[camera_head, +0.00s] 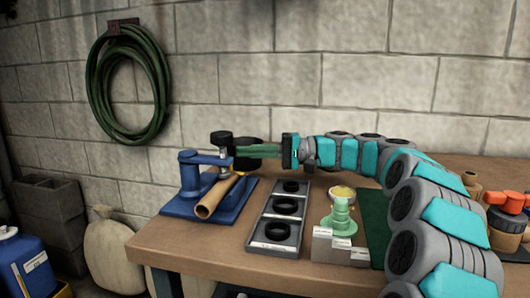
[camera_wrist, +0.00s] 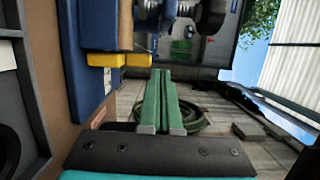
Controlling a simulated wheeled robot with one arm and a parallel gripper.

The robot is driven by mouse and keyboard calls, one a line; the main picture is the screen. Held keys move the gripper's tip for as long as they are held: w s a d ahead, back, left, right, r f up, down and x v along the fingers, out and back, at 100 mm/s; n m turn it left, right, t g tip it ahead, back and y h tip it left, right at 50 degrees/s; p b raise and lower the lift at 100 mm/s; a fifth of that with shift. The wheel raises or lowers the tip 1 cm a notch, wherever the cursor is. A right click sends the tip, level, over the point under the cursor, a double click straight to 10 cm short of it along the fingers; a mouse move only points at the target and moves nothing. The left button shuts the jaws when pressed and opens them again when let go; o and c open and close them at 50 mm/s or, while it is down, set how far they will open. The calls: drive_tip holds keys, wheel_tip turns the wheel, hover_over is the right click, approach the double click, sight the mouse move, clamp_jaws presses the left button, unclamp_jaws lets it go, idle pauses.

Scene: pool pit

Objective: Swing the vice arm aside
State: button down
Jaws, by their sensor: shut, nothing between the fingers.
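The blue vice (camera_head: 188,182) stands on a blue base plate (camera_head: 238,206) at the left end of the bench. Its blue arm (camera_head: 204,158) reaches from the post towards a black knob (camera_head: 221,139). A tan pipe (camera_head: 213,201) lies under the arm, tilted towards the front. My gripper (camera_head: 237,151) points left, with its green fingers shut and empty. The fingertips are close to the right of the knob; I cannot tell whether they touch. In the wrist view my gripper (camera_wrist: 163,74) is beside a blue part of the vice (camera_wrist: 96,30) and a yellow piece (camera_wrist: 120,60).
A grey tray (camera_head: 277,229) with black rings stands right of the vice. A green fitting (camera_head: 340,217) stands on a grey stepped block (camera_head: 338,249). An orange-handled item (camera_head: 507,201) is at far right. A green hose (camera_head: 128,83) hangs on the wall behind.

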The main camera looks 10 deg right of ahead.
sight(229, 158)
drive_tip(key=a, duration=0.3)
drive_tip(key=shift+a, duration=0.2)
drive_tip(key=shift+s+a, duration=0.15)
drive_tip(key=shift+s, duration=0.7)
drive_tip(key=shift+s+a, duration=0.35)
drive_tip(key=shift+s, duration=0.55)
drive_tip(key=shift+s+m+t+b, duration=0.2)
drive_tip(key=shift+m+t+b, duration=0.1)
drive_tip(key=shift+t+b, duration=0.15)
